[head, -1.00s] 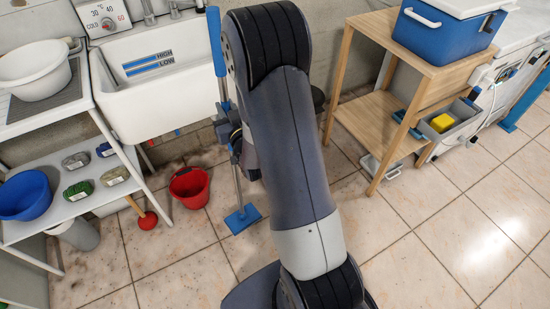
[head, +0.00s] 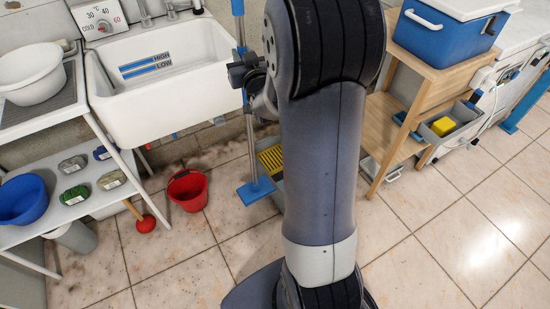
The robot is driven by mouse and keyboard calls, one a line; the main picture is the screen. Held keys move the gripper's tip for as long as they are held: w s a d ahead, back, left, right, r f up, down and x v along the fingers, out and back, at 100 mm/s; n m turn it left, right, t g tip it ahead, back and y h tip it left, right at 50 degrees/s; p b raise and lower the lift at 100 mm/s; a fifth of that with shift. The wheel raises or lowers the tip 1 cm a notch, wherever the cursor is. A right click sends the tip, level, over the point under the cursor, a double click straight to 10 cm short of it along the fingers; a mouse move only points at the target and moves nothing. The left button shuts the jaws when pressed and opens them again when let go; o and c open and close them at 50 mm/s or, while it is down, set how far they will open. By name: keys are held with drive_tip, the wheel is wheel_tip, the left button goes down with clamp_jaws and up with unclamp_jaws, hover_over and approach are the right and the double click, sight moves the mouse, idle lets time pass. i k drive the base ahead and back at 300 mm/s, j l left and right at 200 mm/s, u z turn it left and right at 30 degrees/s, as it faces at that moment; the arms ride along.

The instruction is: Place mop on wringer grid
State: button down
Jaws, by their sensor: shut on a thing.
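The mop has a blue upper handle, a metal pole and a flat blue head (head: 255,190). My gripper (head: 246,73) is shut on the mop's pole, below the blue handle, and holds the mop nearly upright. The yellow wringer grid (head: 270,158) sits on a grey bucket (head: 278,184), just behind the mop head in the picture. My arm hides the right part of the grid and bucket. The mop head overlaps the bucket's left edge in view; I cannot tell its height or whether they touch.
A red bucket (head: 188,189) stands on the tiles left of the mop. A white sink (head: 155,105) is behind it. A shelf with a blue basin (head: 22,200) is at left. A wooden stand (head: 425,80) is at right. The floor at front right is clear.

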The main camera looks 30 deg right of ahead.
sight(274, 159)
drive_tip(key=i+l, duration=0.3)
drive_tip(key=l, duration=0.2)
drive_tip(key=i+l, duration=0.35)
drive_tip(key=l, duration=0.15)
